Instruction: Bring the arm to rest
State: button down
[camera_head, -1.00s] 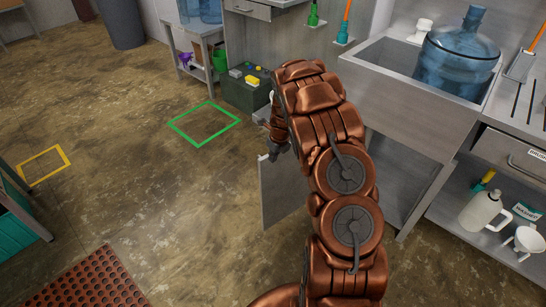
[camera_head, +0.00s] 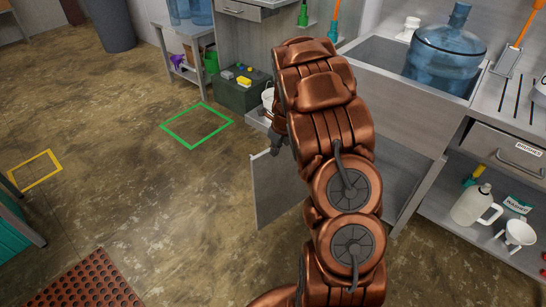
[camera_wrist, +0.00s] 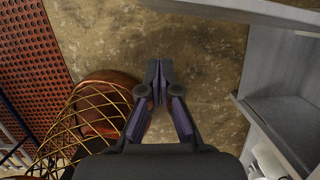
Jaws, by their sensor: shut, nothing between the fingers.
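My copper-coloured arm rises through the middle of the head view and bends over at the top. My gripper (camera_head: 274,143) shows only in part there, beside the arm and near the open cabinet door under the sink. In the wrist view my gripper (camera_wrist: 158,72) points over bare floor, its two dark fingers together at the tips with nothing between them. Nothing is held.
The open cabinet door (camera_head: 278,190) stands close below my gripper. The sink (camera_head: 390,75) with a blue water jug (camera_head: 445,50) is to the right. A lower shelf holds a white jug (camera_head: 474,206). Floor to the left is clear around a green square (camera_head: 197,126).

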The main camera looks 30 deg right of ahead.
jog(key=s+a+r+n+g+p, duration=0.2)
jog(key=s+a+r+n+p, duration=0.3)
jog(key=s+a+r+n, duration=1.35)
jog(key=s+a+r+n+g+p, duration=0.1)
jog(key=s+a+r+n, duration=0.1)
jog(key=s+r+n, duration=0.2)
jog(key=s+a+r+n+g+p, duration=0.1)
jog(key=s+a+r+n+p, duration=0.1)
jog(key=s+n, duration=0.9)
jog(key=s+a+r, duration=0.1)
jog(key=s+r, duration=0.1)
jog(key=s, duration=0.3)
jog(key=shift+s+a+r+g+h, duration=0.15)
jog(key=shift+a+r+g+h, duration=0.05)
jog(key=shift+r+g+h, duration=0.1)
jog(key=shift+a, duration=0.1)
